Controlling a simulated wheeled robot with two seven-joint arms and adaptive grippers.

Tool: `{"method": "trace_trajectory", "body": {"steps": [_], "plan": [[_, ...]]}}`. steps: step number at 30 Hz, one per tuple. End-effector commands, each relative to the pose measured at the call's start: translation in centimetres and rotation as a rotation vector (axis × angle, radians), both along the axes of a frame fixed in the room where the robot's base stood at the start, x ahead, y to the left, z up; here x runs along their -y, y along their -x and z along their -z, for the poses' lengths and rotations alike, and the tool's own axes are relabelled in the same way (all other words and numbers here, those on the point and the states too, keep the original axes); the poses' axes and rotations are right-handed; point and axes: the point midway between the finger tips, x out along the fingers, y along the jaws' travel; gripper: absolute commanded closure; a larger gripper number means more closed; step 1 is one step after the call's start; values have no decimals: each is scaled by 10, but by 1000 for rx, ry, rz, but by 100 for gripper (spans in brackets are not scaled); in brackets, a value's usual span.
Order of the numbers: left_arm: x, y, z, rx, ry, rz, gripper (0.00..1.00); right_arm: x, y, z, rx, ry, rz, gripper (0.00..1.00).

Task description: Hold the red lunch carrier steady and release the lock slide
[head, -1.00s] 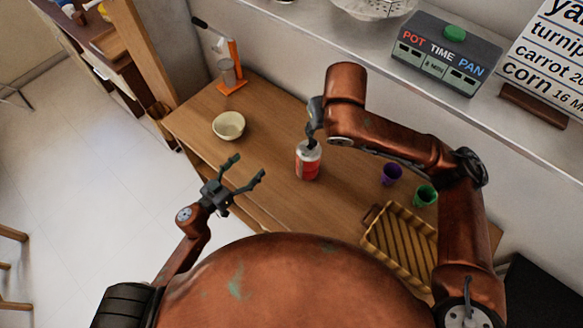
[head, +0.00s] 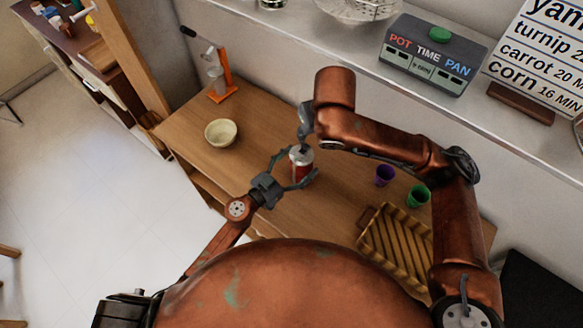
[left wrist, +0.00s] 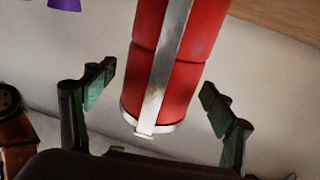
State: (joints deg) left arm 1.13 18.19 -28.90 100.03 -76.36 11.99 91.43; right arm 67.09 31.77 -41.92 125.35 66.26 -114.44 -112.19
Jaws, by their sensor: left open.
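The red lunch carrier (head: 301,170) stands upright on the wooden table, with a pale lid on top. In the left wrist view, the carrier (left wrist: 186,85) shows stacked red tiers, a metal strip down its side and a pale bottom rim. My left gripper (head: 298,167) is open, with one finger on either side of the carrier. Its fingers also show in the left wrist view (left wrist: 157,80), apart from the carrier. My right gripper (head: 304,145) points down at the carrier's top. Its fingertips are small and partly hidden, and the lock slide cannot be made out.
A cream bowl (head: 221,132) and an orange stand (head: 222,88) are at the table's left. A purple cup (head: 384,175), a green cup (head: 418,195) and a yellow slatted tray (head: 395,245) are at the right. A shelf with a timer (head: 432,57) runs behind.

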Motion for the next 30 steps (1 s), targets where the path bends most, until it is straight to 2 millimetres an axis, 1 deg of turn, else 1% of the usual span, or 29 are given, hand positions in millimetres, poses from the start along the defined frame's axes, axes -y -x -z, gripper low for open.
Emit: {"method": "trace_trajectory", "body": {"steps": [4,13,30], "plan": [[8,-8,0,0,0,0,23,0,0,0,0,0,0,71],[9,-10,0,-1,0,0,23,0,0,0,0,0,0,71],[9,-9,0,-1,0,0,61,0,0,0,0,0,0,71]]}}
